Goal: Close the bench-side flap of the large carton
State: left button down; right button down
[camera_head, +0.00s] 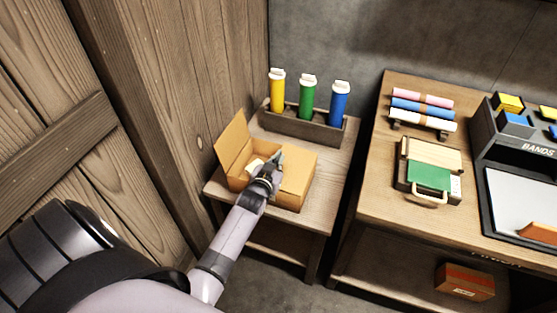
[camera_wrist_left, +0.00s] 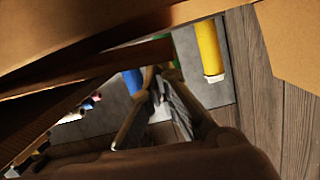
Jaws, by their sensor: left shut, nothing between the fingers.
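The large carton (camera_head: 293,202) stands on a small wooden side table. Its left flap (camera_head: 233,143) stands up and leans outward. Its right flap, on the bench side (camera_head: 300,172), lies roughly flat over the right part of the top; whether it is fully down I cannot tell. My left gripper (camera_head: 279,157) is shut and empty, above the carton at the inner edge of the right flap; contact is unclear. The gripper (camera_wrist_left: 154,76) also shows in the left wrist view, with carton board (camera_wrist_left: 60,35) close above it. My right gripper is out of view.
A wooden rack (camera_head: 320,130) with yellow, green and blue bottles stands behind the carton. A workbench (camera_head: 377,180) with rolls, a green-topped case (camera_head: 428,175) and a grey bin unit is at the right. A plank wall (camera_head: 170,100) is close on the left.

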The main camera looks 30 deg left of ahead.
pick_arm(q)
jog(key=shift+s+a+f+b, duration=0.1)
jog(key=shift+a+f+b, duration=0.1)
jog(key=shift+f+b, duration=0.6)
jog(key=shift+f+p, duration=0.2)
jog(key=shift+p, duration=0.1)
jog(key=shift+r+p, duration=0.5)
jog(key=shift+p, duration=0.05)
jog(key=r+p, duration=0.2)
jog(key=r, duration=0.1)
jog(key=shift+w+a+r+p, duration=0.1)
jog(key=shift+w+r+p, duration=0.1)
jog(key=shift+p, duration=0.15)
jog(key=v, duration=1)
jog(key=shift+s, duration=0.25)
